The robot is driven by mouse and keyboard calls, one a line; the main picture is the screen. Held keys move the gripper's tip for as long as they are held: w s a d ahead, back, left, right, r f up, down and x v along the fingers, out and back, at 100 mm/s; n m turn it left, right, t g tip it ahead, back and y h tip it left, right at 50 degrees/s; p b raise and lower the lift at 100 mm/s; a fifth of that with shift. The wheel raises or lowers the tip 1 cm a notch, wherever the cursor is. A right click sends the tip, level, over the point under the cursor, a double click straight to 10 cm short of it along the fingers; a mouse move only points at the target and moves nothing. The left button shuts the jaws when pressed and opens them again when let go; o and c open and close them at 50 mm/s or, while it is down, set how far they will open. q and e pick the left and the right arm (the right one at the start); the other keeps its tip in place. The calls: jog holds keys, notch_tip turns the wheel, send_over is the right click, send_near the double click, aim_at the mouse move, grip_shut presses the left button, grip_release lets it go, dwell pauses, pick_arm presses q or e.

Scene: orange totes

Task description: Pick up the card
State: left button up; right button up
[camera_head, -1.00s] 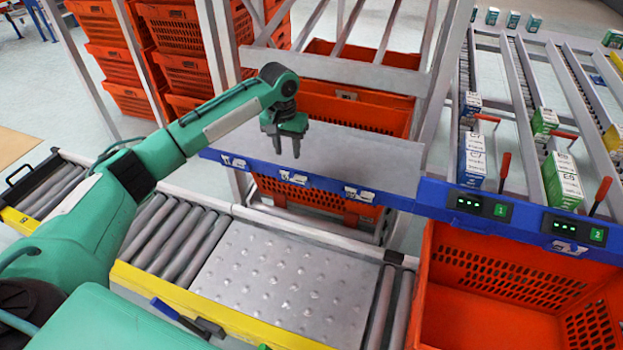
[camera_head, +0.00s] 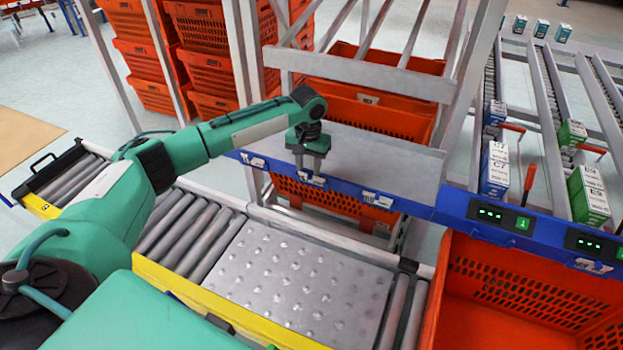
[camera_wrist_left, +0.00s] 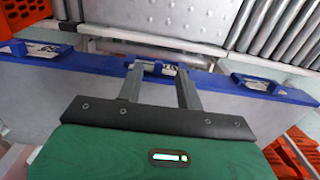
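Several white cards with dark print sit in blue holders along the blue rail of the grey shelf. In the head view the middle card (camera_head: 314,181) is just below my left gripper (camera_head: 309,170). In the left wrist view that card (camera_wrist_left: 156,68) shows between the two fingertips of the left gripper (camera_wrist_left: 160,73). The fingers are apart, and I cannot tell whether they touch the card or its holder. Another card (camera_head: 253,161) is to the left and one (camera_head: 378,199) to the right along the rail. My right gripper is not in view.
The blue rail (camera_head: 455,222) runs on to the right past lit number displays (camera_head: 500,217). An orange tote (camera_head: 500,325) stands at lower right. A roller conveyor with a metal plate (camera_head: 300,285) lies in front of the shelf. Metal uprights and stacked totes (camera_head: 210,50) stand behind.

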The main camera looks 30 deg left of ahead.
aim_at(309, 176)
pick_arm(q)
notch_tip(309, 176, down, 4)
jog(key=shift+r, duration=0.1)
grip_shut()
jog(key=shift+r, duration=0.1)
notch_tip(309, 176, up, 20)
dwell(0.8)
